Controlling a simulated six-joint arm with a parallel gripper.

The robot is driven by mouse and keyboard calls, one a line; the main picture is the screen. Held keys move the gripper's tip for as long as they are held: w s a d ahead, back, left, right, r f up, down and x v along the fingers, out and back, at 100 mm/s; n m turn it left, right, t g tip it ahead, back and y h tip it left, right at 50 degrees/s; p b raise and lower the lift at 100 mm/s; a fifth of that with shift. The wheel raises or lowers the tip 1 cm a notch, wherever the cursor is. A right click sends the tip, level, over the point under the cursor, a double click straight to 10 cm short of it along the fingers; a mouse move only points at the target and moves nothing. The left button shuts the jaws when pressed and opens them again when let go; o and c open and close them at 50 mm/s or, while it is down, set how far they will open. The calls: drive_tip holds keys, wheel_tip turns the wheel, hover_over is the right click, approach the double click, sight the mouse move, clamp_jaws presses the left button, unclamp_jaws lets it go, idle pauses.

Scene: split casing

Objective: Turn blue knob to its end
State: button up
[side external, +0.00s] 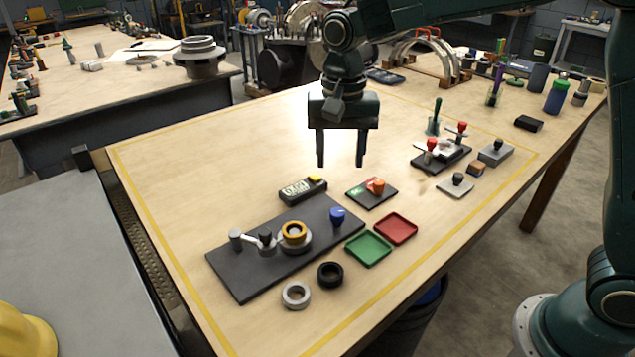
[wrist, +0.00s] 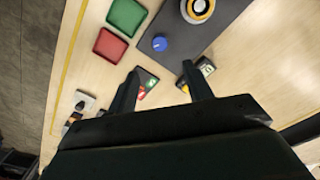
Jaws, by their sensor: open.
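The blue knob (side external: 337,215) stands at the right end of a dark grey plate (side external: 240,282) on the workbench. In the wrist view the blue knob (wrist: 159,43) shows near the plate's edge, beyond my fingertips. My gripper (side external: 340,164) is open and empty, pointing down, well above the bench and behind the knob in the side view. In the wrist view its two fingers (wrist: 160,70) reach up into the picture with a wide gap between them. Nothing touches the knob.
A yellow-ringed part (side external: 294,234) and a grey lever (side external: 262,240) sit on the same plate. A small meter (side external: 303,190) and an orange-button panel (side external: 372,192) stand behind it. Green (side external: 368,249) and red (side external: 396,228) trays lie to its right. The bench's back left is clear.

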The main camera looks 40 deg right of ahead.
drive_tip(key=shift+r, duration=0.75)
drive_tip(key=shift+s, duration=0.1)
drive_tip(key=s+d+r+n+t, duration=0.1)
drive_tip(key=s+d+r+n, duration=0.15)
drive_tip(key=s, duration=0.35)
drive_tip(key=s+d+r+n+t, duration=0.1)
drive_tip(key=s+d+r+t, duration=0.1)
drive_tip(key=s+d+r, duration=0.3)
drive_tip(key=s+d+f+n+t, duration=0.1)
drive_tip(key=s+f+n, duration=0.1)
drive_tip(key=s, duration=0.5)
drive_tip(key=s+d+f+n+t, duration=0.1)
drive_tip(key=s+d+f+n, duration=0.1)
drive_tip(key=s, duration=0.5)
drive_tip(key=shift+t, duration=0.3)
